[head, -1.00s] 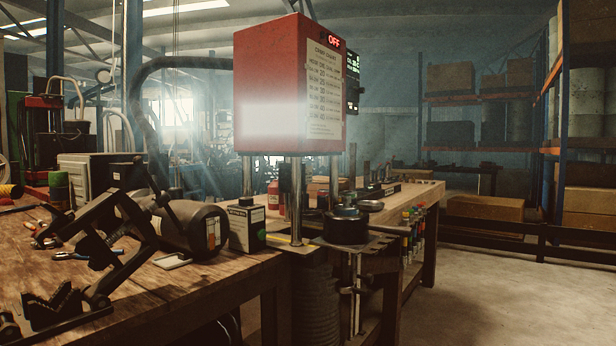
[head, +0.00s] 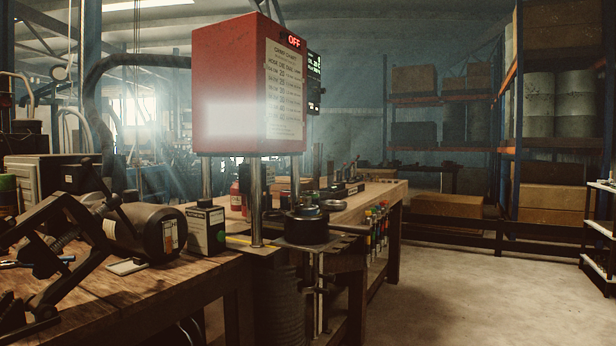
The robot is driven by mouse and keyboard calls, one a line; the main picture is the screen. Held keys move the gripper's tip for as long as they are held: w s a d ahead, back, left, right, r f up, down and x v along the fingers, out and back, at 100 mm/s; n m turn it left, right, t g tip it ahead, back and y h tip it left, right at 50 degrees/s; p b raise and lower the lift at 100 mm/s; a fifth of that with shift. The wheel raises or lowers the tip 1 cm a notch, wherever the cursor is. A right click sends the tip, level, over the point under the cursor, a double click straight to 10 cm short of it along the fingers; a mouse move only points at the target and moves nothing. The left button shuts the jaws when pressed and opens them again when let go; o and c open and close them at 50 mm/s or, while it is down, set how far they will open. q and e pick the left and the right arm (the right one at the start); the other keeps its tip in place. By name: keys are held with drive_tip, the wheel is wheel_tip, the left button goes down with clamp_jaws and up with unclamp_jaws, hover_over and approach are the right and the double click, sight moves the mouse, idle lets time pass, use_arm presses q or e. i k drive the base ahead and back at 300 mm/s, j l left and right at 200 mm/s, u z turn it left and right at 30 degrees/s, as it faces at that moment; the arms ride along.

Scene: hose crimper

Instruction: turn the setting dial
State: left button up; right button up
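The hose crimper (head: 235,85) stands at the bench, with a red box head on metal posts and a lit "OFF" sign at its top right. A crimp chart (head: 285,92) is on the head's right-hand face. A dark display with green text (head: 315,82) shows edge-on behind that face. A black round die part (head: 306,226) sits on the plate under the head. I cannot make out the setting dial on the faces that show. Neither of my grippers is in view.
A wooden bench (head: 180,289) runs from the left front to behind the crimper. A black clamp-like tool (head: 70,215), a dark cylinder (head: 150,228) and a small black-and-white box (head: 205,230) lie left of the crimper. The floor (head: 470,285) at the right is clear; shelving (head: 440,98) stands behind.

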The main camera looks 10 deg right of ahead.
sight(205, 203)
drive_tip(key=i+l+u, duration=0.15)
drive_tip(key=i+l, duration=0.4)
drive_tip(key=i, duration=0.2)
drive_tip(key=i+l+u, duration=0.2)
drive_tip(key=i+l, duration=0.4)
drive_tip(key=i, duration=0.15)
